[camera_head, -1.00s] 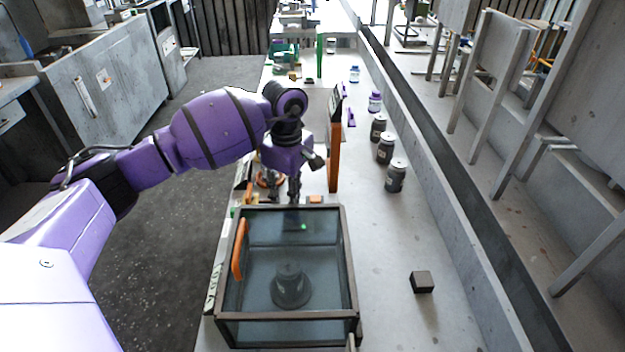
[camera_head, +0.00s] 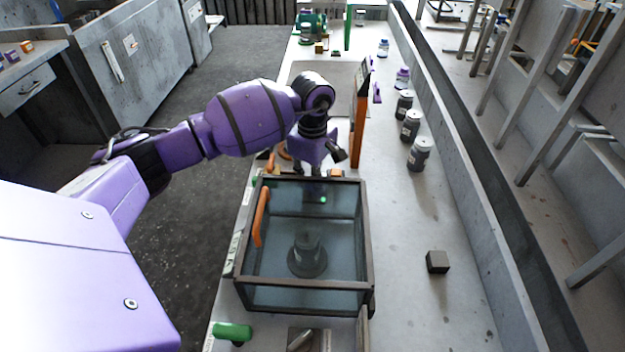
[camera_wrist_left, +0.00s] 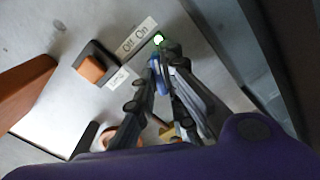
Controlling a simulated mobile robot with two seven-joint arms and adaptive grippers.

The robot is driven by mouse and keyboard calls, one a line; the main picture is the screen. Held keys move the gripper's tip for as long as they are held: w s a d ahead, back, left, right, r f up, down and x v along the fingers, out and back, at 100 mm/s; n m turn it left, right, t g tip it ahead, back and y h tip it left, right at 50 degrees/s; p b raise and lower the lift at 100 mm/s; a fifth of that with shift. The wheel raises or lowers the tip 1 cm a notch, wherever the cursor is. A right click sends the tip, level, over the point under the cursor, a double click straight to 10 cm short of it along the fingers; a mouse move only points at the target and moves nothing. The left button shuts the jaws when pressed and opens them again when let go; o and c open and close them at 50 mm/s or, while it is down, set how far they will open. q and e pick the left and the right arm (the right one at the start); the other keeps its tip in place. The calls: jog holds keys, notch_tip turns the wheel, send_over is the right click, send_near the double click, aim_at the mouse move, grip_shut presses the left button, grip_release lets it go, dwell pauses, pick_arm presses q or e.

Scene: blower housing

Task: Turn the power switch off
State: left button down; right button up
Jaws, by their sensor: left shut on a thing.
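My left gripper (camera_head: 312,171) is just behind the far edge of the glass-sided box and is partly hidden by its frame. In the left wrist view its fingers (camera_wrist_left: 164,62) are close together beside a lit green lamp (camera_wrist_left: 158,38). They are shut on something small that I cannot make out. A white label reading "Off On" (camera_wrist_left: 135,40) lies left of the fingertips. An orange block on a dark mount (camera_wrist_left: 92,68) is farther left, apart from the fingers. Which part is the power switch is unclear. My right gripper is not in view.
The glass-sided box (camera_head: 368,240) with an orange handle (camera_head: 261,217) holds a dark round part (camera_head: 307,255). An orange upright panel (camera_head: 359,125) stands right of the gripper. Several jars (camera_head: 418,154) and a dark cube (camera_head: 437,262) are on the right, with free bench between them.

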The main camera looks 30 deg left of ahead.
pick_arm(q)
jog(key=shift+n, duration=0.3)
jog(key=n+p, duration=0.1)
jog(key=n, duration=0.4)
jog(key=shift+r, duration=0.1)
jog(key=n+p, duration=0.1)
jog(key=n, duration=0.2)
jog(key=shift+n, duration=0.3)
jog(key=shift+n+p, duration=0.3)
jog(key=shift+n, duration=1)
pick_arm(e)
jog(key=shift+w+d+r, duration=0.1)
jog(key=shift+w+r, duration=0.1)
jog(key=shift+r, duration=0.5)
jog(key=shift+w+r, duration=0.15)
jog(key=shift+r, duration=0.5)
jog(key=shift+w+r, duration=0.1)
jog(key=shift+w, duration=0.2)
pick_arm(q)
jog(key=c, duration=1.8)
grip_release()
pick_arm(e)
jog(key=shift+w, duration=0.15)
